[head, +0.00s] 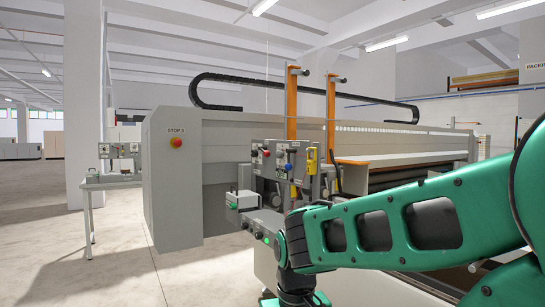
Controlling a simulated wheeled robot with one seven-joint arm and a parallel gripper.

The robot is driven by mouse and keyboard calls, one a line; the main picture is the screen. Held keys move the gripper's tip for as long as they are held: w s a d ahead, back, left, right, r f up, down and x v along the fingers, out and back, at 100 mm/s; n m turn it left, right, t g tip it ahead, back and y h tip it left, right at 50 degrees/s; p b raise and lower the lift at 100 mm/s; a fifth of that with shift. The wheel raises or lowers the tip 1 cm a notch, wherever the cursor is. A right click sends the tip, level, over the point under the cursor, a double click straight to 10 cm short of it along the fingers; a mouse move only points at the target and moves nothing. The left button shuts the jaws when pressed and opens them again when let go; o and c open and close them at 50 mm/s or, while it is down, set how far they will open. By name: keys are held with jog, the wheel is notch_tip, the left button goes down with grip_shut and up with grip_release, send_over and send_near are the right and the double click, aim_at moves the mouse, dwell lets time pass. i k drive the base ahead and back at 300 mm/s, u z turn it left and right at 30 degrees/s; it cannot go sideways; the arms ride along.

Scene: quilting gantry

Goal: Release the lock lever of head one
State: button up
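Two grey machine heads stand side by side on the quilting gantry's front, near the middle of the head view. The left one (259,172) carries a small red knob (266,153). The right one (296,178) carries a blue knob (288,167) and has a yellow part (312,160) at its right side. I cannot read which is head one, and I cannot tell for sure which part is its lock lever. My green arm reaches in from the right, its visible joint low in front of the heads. My gripper does not show.
The large grey gantry (222,160) fills the middle, with a red stop button (176,142) on its left end cabinet. Two orange posts (291,105) rise behind the heads. A small white box (243,200) sits below the left head. A table (112,181) stands at left; floor there is clear.

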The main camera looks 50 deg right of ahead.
aim_at(267, 152)
jog(key=z, duration=3.2)
jog(key=k, duration=1)
jog(key=u, duration=1.75)
jog(key=i, duration=0.8)
